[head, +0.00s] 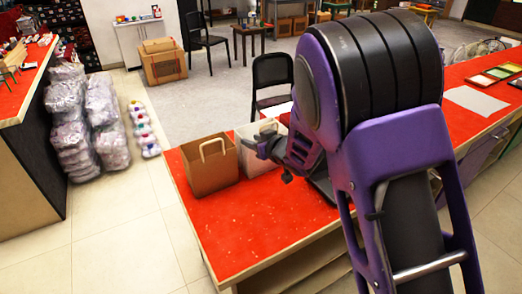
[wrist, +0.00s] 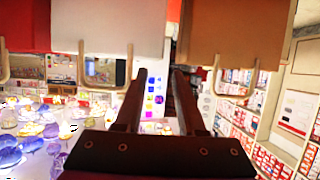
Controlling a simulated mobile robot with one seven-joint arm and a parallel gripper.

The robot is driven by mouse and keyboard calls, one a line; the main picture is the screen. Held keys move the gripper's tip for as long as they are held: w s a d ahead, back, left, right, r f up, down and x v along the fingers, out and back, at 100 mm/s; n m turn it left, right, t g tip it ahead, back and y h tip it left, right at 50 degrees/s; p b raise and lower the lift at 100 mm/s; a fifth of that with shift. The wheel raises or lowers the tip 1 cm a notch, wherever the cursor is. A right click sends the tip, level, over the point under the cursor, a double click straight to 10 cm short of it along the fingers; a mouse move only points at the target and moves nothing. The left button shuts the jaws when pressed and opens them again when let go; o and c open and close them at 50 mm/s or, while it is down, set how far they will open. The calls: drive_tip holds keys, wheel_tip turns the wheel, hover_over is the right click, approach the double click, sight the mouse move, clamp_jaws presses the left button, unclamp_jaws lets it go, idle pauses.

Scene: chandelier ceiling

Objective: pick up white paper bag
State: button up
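The white paper bag (head: 249,163) stands upright on the red counter, just right of the brown paper bag (head: 210,168). Its loop handle (head: 268,127) rises above the rim. My gripper (head: 254,146) is at the bag's upper part and hides some of it in the head view. In the wrist view, the picture is upside down and my gripper (wrist: 160,70) is open, with nothing seen between its fingers. The white bag (wrist: 105,25) is at upper left and the brown bag (wrist: 235,30) at upper right. I cannot tell whether a finger touches the white bag.
The red counter (head: 255,220) is clear in front of the bags. A white sheet (head: 475,100) and trays (head: 497,73) lie on its right part. A black chair (head: 272,78) stands behind it. Wrapped bundles (head: 88,120) and small bottles (head: 142,130) are on the floor at left.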

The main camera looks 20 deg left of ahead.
sight(241, 137)
drive_tip(key=x, duration=0.8)
clamp_jaws()
idle(1.5)
